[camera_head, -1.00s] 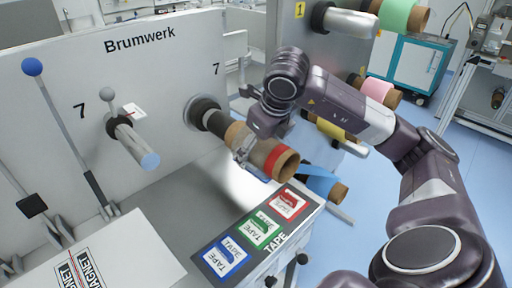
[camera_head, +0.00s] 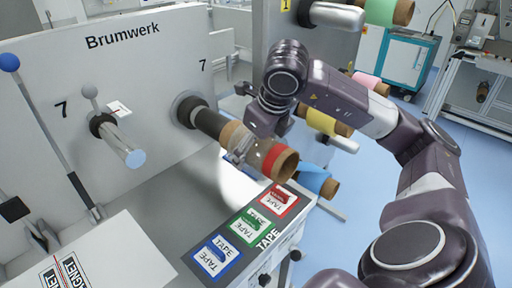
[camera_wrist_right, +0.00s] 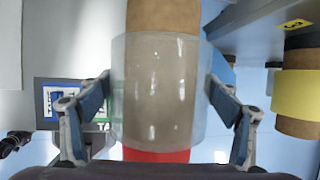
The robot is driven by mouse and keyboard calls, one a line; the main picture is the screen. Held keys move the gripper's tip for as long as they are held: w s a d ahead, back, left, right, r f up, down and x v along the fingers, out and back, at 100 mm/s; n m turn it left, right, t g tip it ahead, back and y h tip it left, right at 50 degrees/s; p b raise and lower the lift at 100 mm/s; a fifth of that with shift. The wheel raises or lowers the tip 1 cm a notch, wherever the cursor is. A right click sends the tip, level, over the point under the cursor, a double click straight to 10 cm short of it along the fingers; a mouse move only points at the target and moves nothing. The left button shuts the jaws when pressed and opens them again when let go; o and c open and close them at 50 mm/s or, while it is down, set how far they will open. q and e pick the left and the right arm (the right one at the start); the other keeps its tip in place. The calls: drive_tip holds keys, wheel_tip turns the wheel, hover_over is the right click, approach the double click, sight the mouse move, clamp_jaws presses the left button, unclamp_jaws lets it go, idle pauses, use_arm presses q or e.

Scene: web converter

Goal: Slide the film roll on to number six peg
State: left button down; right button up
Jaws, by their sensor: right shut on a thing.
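The film roll (camera_head: 250,148) is a brown cardboard core with clear film around its middle and a red band near its open end. In the right wrist view it (camera_wrist_right: 160,85) stands upright between the blue-padded fingers. My right gripper (camera_wrist_right: 158,100) is shut on its film-covered part; in the head view the gripper (camera_head: 240,146) is partly hidden by my arm. The roll lines up with a dark peg (camera_head: 205,120) on the grey panel. Its far end meets or overlaps the peg; I cannot tell which. No six is readable; a 7 is printed above this peg.
A bare silver peg (camera_head: 122,145), also marked 7, is at left. Pegs with green (camera_head: 385,11), pink (camera_head: 368,81), yellow (camera_head: 325,121) and blue (camera_head: 313,180) rolls are at right. A ledge with tape labels (camera_head: 247,228) lies below the roll. Levers (camera_head: 50,120) stand far left.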

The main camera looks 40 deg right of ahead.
drive_tip(key=shift+s+b, duration=0.55)
drive_tip(key=shift+s, duration=0.15)
drive_tip(key=s+b, duration=0.3)
drive_tip(key=shift+d+f, duration=0.1)
drive_tip(key=shift+d, duration=0.15)
drive_tip(key=shift+s+b, duration=0.4)
drive_tip(key=shift+s, duration=0.1)
drive_tip(key=shift+r, duration=0.2)
drive_tip(key=shift+f, duration=0.1)
